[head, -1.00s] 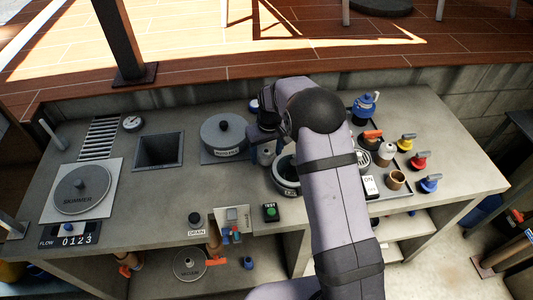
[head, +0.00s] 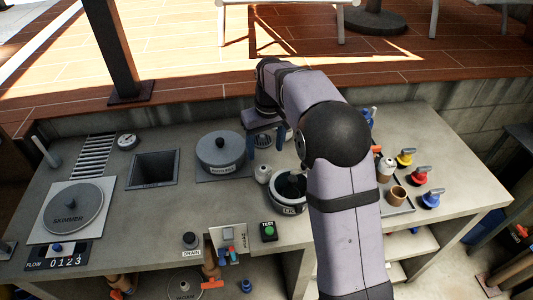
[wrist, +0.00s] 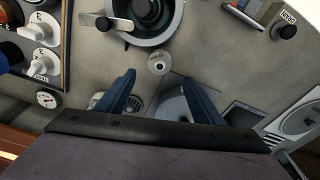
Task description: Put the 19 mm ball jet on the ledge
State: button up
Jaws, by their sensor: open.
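A small pale round fitting with a dark hole, probably the 19 mm ball jet (head: 263,174), sits on the grey counter (head: 130,210) between the round grey lid and the dark-centred round pot. It also shows in the wrist view (wrist: 159,61), its label too small to read. My gripper (head: 266,145) is behind it, apart from it. In the wrist view my gripper (wrist: 158,80) has its two blue fingers spread, with nothing between them and the fitting just beyond the tips. I cannot tell for certain which surface is the ledge.
The grey lid (head: 221,152) stands left of my gripper, the round pot (head: 288,190) in front. A square opening (head: 154,169) lies further left. A brown cup (head: 396,195) and coloured valves (head: 418,174) stand at right. A low block wall (head: 190,112) runs behind.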

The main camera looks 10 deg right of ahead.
jog(key=shift+m+g, duration=0.3)
jog(key=shift+m, duration=0.4)
jog(key=s+d, duration=0.1)
jog(key=s, duration=0.3)
jog(key=s+d+f, duration=0.1)
jog(key=s, duration=0.7)
jog(key=shift+s+d+f, duration=0.15)
jog(key=shift+d+f, duration=0.2)
jog(key=shift+d, duration=0.05)
jog(key=s+d+f, duration=0.1)
jog(key=s+f, duration=0.1)
jog(key=s, duration=0.6)
jog(key=s+f+m, duration=0.1)
jog(key=s+f, duration=0.2)
jog(key=s, duration=0.6)
jog(key=shift+d+m+g, duration=0.3)
jog(key=shift+d+g, duration=0.1)
jog(key=shift+c, duration=1.1)
jog(key=shift+h, duration=0.3)
